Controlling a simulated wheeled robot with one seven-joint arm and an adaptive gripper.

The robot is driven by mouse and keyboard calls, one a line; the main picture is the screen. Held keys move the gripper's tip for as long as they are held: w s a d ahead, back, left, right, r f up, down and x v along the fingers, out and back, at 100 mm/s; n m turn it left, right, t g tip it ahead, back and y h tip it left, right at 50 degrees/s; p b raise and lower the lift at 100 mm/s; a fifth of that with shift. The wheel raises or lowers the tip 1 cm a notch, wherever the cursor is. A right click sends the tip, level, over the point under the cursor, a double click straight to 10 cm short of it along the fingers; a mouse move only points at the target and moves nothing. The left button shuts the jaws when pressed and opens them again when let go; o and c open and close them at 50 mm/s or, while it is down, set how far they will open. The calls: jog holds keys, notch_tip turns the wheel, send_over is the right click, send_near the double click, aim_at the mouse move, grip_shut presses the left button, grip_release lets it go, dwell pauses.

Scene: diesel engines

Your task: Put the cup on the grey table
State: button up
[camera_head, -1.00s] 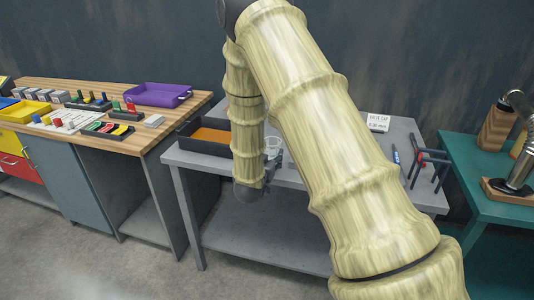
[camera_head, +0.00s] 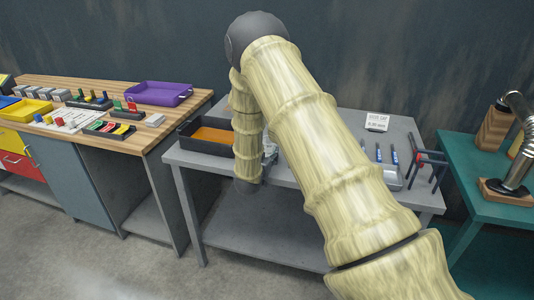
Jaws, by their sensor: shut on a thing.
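The grey table (camera_head: 403,130) stands in the middle, largely behind my arm. My gripper (camera_head: 270,159) shows only in part at the right edge of my forearm, over the table's front left part. It is shut on the clear cup (camera_head: 269,147), of which only a small part shows beside the forearm. I cannot tell whether the cup touches the tabletop.
A dark tray with an orange inside (camera_head: 192,144) sits on the grey table's left end. A white sign (camera_head: 377,122), blue-handled tools (camera_head: 394,155) and a red-and-black stand (camera_head: 430,160) are at the right. A wooden bench (camera_head: 150,130) is left, a teal table (camera_head: 470,175) right.

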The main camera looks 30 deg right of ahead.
jog(key=shift+f, duration=0.25)
jog(key=o, duration=1.2)
jog(key=shift+r, duration=0.1)
jog(key=shift+r, duration=0.1)
jog(key=b+v, duration=0.3)
jog(key=v, duration=0.9)
jog(key=s+a+f+n+g+y, duration=0.25)
jog(key=s+a+f+y, duration=0.2)
jog(key=s+f, duration=0.55)
jog(key=s+a+f+n+g+y, duration=0.1)
jog(key=s+a+f+n+y, duration=0.35)
jog(key=f, duration=0.85)
jog(key=s+a+f+n+g+y, duration=0.1)
jog(key=s+a+f+g, duration=0.1)
jog(key=s, duration=0.8)
jog(key=s+a+f+g+y, duration=0.1)
jog(key=s+a+f, duration=0.3)
jog(key=s, duration=0.6)
jog(key=s+a+f+n+g+y, duration=0.1)
jog(key=s+a+f+g, duration=0.2)
jog(key=s, duration=0.7)
jog(key=shift+s+a+f+n+g+y, duration=0.15)
jog(key=shift+a+g, duration=0.1)
jog(key=shift+a, duration=0.2)
jog(key=shift+s+a+f+n+g+y, duration=0.1)
jog(key=shift+a+f+n+g+y, duration=0.1)
jog(key=shift+a, duration=0.2)
